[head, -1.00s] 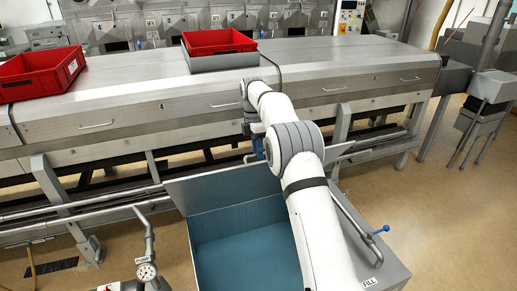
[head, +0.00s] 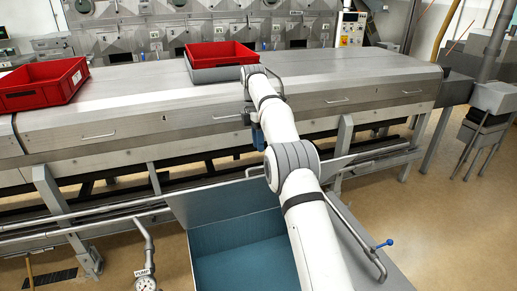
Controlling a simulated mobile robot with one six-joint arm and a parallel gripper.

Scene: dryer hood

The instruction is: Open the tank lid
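The tank (head: 245,262) stands at the bottom centre, its teal inside in open view left of my arm. Its grey lid (head: 215,200) is raised and leans along the tank's back side. My arm reaches over the tank's right part and hides some of the lid and opening. My gripper (head: 258,139) hangs at the arm's far end, above and behind the lid's top edge, in front of the long metal machine. It is small and partly hidden by my arm. I cannot see its fingers clearly or whether it touches the lid.
A long metal machine (head: 390,80) crosses behind the tank, with red crates (head: 45,85) on top. Floor is clear at right.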

